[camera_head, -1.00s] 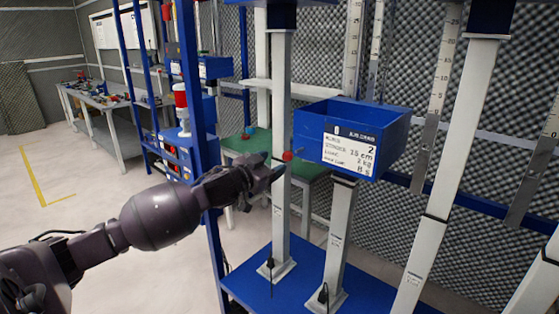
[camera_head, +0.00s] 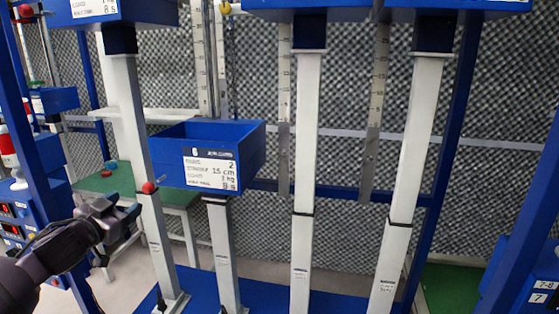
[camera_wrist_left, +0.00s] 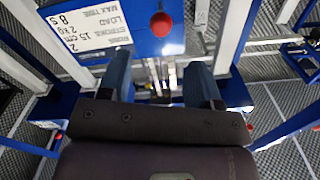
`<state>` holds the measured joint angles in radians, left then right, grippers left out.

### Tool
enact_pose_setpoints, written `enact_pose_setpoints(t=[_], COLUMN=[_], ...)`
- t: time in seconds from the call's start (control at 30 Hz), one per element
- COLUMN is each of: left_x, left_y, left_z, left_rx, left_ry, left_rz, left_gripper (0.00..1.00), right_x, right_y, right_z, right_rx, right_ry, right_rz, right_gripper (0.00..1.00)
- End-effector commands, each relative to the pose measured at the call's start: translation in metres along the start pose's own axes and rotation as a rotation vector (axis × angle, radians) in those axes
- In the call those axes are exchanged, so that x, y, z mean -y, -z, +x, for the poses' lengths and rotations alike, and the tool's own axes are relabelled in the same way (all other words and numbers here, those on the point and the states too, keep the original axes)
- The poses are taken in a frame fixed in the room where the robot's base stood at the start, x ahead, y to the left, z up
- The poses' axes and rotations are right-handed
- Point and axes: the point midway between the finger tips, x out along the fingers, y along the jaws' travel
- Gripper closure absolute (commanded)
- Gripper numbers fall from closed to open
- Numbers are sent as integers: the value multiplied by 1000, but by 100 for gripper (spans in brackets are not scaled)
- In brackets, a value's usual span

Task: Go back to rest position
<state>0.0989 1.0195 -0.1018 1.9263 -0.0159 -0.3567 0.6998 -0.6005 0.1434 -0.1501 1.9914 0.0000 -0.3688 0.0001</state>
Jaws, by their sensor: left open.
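My left gripper (camera_head: 122,217) comes in from the lower left in the head view. It is in front of the white posts, left of and below a blue box (camera_head: 255,152) with a white label on a post. In the left wrist view its two fingers (camera_wrist_left: 165,90) are apart with nothing between them. A red ball-shaped knob (camera_head: 148,187) is just above and right of the gripper in the head view; a red knob also shows beyond the fingers in the left wrist view (camera_wrist_left: 161,24). My right gripper is not in view.
Several white posts (camera_head: 305,180) rise from a blue base plate (camera_head: 265,299). More blue boxes (camera_head: 345,5) sit higher up. A green-topped table (camera_head: 105,183) stands behind at left. Blue frame uprights (camera_head: 530,210) bound the right side. A foam wall (camera_head: 340,235) lies behind.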

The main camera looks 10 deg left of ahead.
Motion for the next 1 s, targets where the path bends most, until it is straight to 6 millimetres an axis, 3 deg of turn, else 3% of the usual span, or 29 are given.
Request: enact_pose_setpoints(t=[0.23,0.37,0.67,0.87,1.0], left_x=[-2,-20,-86,-151,-198], left_y=[1,-12,-88,-156,-196], left_z=[0,-3,-36,-86,-130], left_rx=[-1,5,97,207,296], left_ry=[-3,-16,-60,-89,-95], left_rz=[184,254,255,166,64], left_gripper=[42,42,42,42,42], right_x=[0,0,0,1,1], right_y=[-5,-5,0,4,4], right_z=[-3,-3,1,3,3], right_rx=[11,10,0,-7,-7], right_ry=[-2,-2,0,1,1], right_rz=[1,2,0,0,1], right_gripper=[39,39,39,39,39])
